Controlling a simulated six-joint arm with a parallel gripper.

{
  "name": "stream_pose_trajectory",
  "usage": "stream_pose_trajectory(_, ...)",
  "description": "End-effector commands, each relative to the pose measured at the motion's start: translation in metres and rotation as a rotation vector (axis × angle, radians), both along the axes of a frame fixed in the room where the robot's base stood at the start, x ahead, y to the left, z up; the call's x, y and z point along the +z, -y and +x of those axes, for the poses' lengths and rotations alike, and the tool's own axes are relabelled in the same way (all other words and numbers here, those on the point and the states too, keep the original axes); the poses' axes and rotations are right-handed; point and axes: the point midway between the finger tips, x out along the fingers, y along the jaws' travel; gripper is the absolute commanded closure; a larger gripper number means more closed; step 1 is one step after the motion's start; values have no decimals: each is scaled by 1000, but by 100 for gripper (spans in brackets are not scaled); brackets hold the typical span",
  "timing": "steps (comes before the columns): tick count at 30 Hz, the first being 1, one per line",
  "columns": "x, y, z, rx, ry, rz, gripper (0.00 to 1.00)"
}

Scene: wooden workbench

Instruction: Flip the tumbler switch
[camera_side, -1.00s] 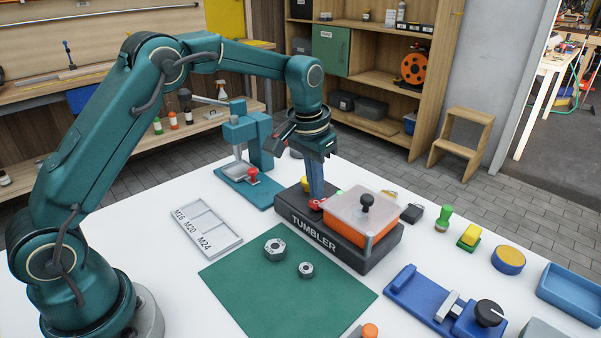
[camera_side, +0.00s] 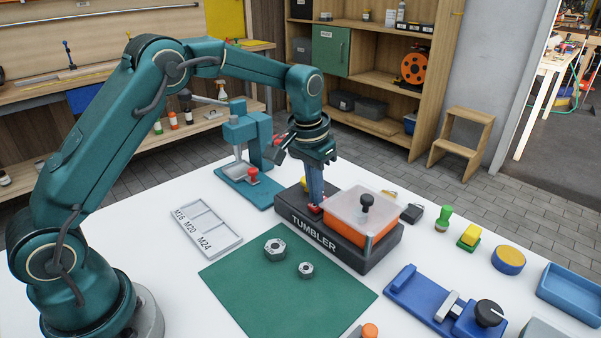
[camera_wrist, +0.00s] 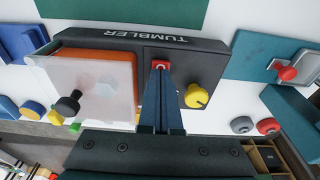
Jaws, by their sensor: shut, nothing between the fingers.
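The black box labelled TUMBLER (camera_side: 290,219) stands on the white worktop. It has a small red switch (camera_wrist: 161,65) on top, which also shows in the side view (camera_side: 315,210). My gripper (camera_wrist: 161,75) is shut and empty, pointing down, with its fingertips at the red switch; they seem to touch it. In the side view, my gripper (camera_side: 316,202) hides part of the switch, so I cannot tell which way it is tipped. A yellow knob (camera_wrist: 196,96) sits beside the switch on the same box.
An orange bin with a clear, black-knobbed lid (camera_side: 363,213) takes up the box's other half, close beside my fingers. A teal press (camera_side: 249,150) stands behind left. A green mat (camera_side: 285,295) with two nuts lies in front. A blue fixture (camera_side: 440,305) is at right.

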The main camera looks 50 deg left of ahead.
Motion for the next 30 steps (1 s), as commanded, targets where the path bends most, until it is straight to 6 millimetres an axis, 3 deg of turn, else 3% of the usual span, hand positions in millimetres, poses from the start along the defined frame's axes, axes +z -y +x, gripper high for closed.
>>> stream_pose_trajectory(30,69,0,0,0,2,0,100)
